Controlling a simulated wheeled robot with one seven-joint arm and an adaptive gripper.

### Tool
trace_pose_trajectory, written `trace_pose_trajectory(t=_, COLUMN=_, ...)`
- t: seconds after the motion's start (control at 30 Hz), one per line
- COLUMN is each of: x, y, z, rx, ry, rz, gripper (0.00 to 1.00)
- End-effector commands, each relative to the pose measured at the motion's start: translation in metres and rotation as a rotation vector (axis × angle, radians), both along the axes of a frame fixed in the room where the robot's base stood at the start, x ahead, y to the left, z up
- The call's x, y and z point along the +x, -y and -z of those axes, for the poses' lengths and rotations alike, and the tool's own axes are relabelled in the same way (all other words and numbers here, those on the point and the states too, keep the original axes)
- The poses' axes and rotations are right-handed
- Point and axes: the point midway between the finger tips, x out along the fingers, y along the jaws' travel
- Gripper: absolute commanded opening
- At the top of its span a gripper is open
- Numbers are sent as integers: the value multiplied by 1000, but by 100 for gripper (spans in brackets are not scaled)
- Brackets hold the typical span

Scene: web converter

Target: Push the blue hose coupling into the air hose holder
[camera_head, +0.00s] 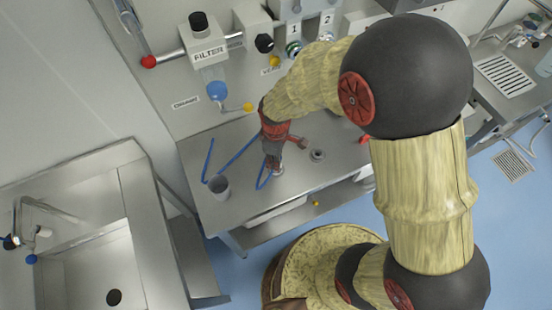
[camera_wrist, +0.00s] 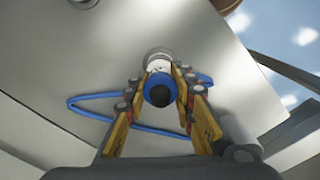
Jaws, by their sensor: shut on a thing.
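In the wrist view, the blue hose coupling (camera_wrist: 158,89) with its dark end and a white band sits between the yellow-padded fingers of my gripper (camera_wrist: 160,80). My gripper is shut on it. A round metal fitting, which looks like the air hose holder (camera_wrist: 156,53), shows just beyond the white band, in line with the coupling. I cannot tell how deep the coupling sits in it. The blue hose (camera_wrist: 90,103) loops out on both sides. In the head view, my gripper (camera_head: 272,163) points down at the steel table, and the coupling is mostly hidden.
A grey cup (camera_head: 220,188) stands left on the steel table (camera_head: 240,205), with blue hose at it. Another round fitting (camera_head: 318,155) is to the right of my gripper. The filter unit (camera_head: 207,45) hangs behind. A sink (camera_head: 95,265) is at the left.

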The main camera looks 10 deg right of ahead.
Motion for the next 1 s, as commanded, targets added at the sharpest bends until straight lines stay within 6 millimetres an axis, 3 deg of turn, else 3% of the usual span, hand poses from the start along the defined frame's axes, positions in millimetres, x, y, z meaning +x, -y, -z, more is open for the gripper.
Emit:
trace_pose_trajectory(t=0.8, x=0, y=0, z=11, rx=0, ry=0, rz=0, gripper=0)
trace_pose_trajectory(t=0.83, x=0, y=0, z=11, rx=0, ry=0, rz=0, gripper=25)
trace_pose_trajectory(t=1.0, x=0, y=0, z=11, rx=0, ry=0, rz=0, gripper=35)
